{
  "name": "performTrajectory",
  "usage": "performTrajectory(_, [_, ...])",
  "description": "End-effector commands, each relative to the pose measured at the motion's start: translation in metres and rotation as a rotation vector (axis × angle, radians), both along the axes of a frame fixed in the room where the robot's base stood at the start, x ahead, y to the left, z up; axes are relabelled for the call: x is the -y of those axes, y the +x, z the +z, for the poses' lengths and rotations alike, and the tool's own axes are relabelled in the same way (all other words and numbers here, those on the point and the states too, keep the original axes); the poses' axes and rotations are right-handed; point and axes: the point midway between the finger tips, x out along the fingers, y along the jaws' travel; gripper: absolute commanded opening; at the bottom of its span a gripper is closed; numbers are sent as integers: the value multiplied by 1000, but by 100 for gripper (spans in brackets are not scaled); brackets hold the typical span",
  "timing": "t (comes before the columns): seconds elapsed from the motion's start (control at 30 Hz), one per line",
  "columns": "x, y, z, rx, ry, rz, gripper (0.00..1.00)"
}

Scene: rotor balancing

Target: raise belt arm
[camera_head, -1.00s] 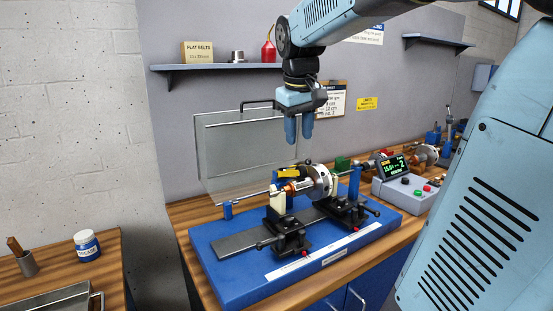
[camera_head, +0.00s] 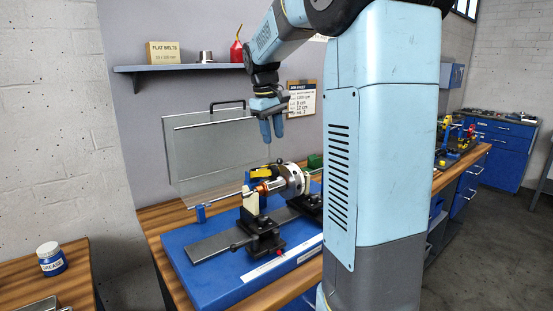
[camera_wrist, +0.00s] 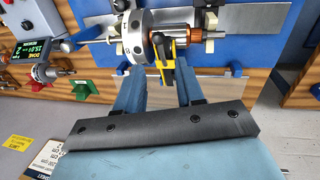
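A yellow arm with black parts, which looks like the belt arm (camera_head: 261,173), lies across the rotor (camera_head: 290,180) on the blue balancing machine (camera_head: 190,262). In the wrist view the yellow arm (camera_wrist: 167,70) crosses the rotor beside its copper section, near the pale disc (camera_wrist: 134,38). My gripper (camera_head: 272,140) hangs fingers down above the rotor, apart from it. In the wrist view my gripper (camera_wrist: 161,68) is open, its two blue fingers well apart. The yellow arm shows in the gap between them, with nothing held. Whether its lower end touches the rotor I cannot tell.
A clear guard with a black handle (camera_head: 215,145) stands behind the machine. A display box (camera_wrist: 36,52) shows in the wrist view. A grease jar (camera_head: 51,259) stands on the left table. A shelf (camera_head: 200,68) is above.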

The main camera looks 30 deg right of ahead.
Motion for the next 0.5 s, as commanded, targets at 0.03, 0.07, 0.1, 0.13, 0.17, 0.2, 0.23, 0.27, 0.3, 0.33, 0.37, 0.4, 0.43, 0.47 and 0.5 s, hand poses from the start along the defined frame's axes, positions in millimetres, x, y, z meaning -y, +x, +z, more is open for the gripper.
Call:
performTrajectory(0.03, [2,0,-10,-2,0,0,37])
performTrajectory(0.07, [3,0,-15,-3,0,-1,37])
performTrajectory(0.1, [4,0,-22,-2,0,0,37])
performTrajectory(0.13, [4,1,-27,-2,0,0,37])
performTrajectory(0.17, [5,1,-32,-2,0,0,37])
performTrajectory(0.2, [6,1,-39,-2,0,0,37])
performTrajectory(0.23, [7,1,-44,-3,0,-1,37])
performTrajectory(0.27, [8,2,-48,-2,0,0,37])
performTrajectory(0.3, [9,2,-54,-2,0,0,37])
performTrajectory(0.33, [10,2,-59,-2,0,0,37])
performTrajectory(0.37, [11,2,-63,-2,0,0,37])
performTrajectory(0.4, [12,3,-67,-1,0,0,37])
performTrajectory(0.43, [12,3,-70,-1,0,0,37])
performTrajectory(0.47, [13,3,-73,-1,0,0,37])
performTrajectory(0.5, [13,3,-76,0,-1,0,37])
